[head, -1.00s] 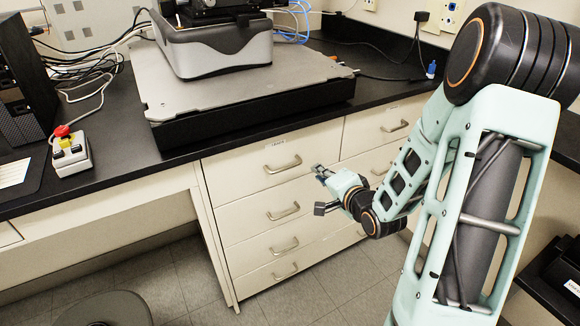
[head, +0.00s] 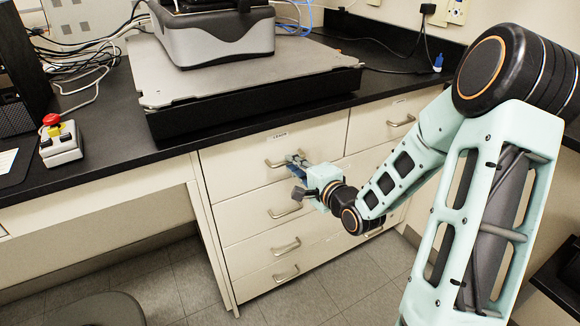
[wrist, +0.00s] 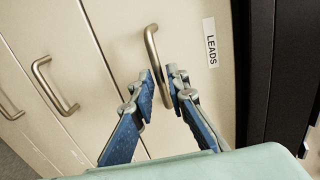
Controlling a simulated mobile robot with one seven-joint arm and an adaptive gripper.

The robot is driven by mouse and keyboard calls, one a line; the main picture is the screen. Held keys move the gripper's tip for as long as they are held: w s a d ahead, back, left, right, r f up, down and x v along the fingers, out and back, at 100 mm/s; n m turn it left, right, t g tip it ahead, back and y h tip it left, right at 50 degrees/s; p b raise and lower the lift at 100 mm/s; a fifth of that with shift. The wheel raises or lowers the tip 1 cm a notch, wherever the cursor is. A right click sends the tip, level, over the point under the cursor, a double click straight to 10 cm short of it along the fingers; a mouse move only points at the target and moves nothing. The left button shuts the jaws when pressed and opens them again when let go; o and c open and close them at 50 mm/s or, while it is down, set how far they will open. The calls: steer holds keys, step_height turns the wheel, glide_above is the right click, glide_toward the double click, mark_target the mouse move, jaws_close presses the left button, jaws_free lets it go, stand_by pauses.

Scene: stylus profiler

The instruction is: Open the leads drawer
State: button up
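The leads drawer (head: 228,166) is the top drawer of the left stack under the bench, and its front sits flush and closed. Its LEADS label (wrist: 211,42) reads clearly in the wrist view. Its metal bar handle (wrist: 151,45) shows in the wrist view, and its left end (head: 271,163) shows in the head view. My gripper (wrist: 161,84) is open at the handle, with one blue-padded finger on each side of the bar and visible space between the tips. In the head view my gripper (head: 297,170) covers the handle's right part.
More drawers with like handles (head: 285,211) lie below, and another drawer (head: 385,118) is to the right. The black bench top (head: 120,140) overhangs above, carrying the instrument's plate (head: 200,90) and a red-button box (head: 60,143). Floor (head: 340,285) is clear in front.

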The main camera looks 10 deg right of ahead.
steer(key=shift+x, duration=1.25)
jaws_close()
steer(key=shift+s+d, duration=0.1)
